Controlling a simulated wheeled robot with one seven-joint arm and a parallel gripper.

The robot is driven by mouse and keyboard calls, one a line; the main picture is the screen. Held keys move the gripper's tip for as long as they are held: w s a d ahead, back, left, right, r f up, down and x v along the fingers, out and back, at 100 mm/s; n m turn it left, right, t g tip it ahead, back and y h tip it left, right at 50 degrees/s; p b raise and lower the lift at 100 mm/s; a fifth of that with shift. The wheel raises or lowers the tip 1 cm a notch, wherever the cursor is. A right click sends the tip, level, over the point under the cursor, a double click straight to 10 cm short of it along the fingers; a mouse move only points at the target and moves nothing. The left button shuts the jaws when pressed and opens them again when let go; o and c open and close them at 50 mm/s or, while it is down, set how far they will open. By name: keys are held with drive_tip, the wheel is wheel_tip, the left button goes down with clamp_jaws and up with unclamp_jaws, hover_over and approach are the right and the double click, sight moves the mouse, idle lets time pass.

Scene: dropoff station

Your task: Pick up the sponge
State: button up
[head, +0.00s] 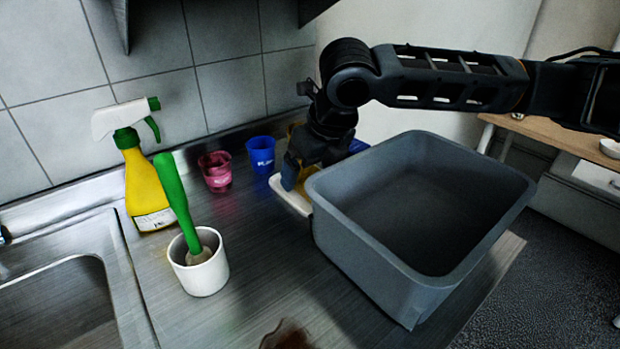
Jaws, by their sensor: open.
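My gripper (298,180) points down over a white tray (291,197) behind the left end of the grey bin. It is open. A small yellow patch (308,172) shows beside the fingers and may be the sponge. My gripper and the bin's wall hide most of it. I cannot tell whether the fingers touch it or stand on both sides of it.
The grey bin (365,250) stands empty, close right of my gripper. Pink (216,172) and blue (261,155) cups stand left of it. A yellow spray bottle (146,185) and a white cup (199,272) holding a green-handled brush (177,200) stand further left, near the sink (60,305).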

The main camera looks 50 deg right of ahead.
drive_tip(key=shift+f, duration=0.2)
idle(0.5)
drive_tip(key=shift+c, duration=0.4)
drive_tip(key=c, duration=1)
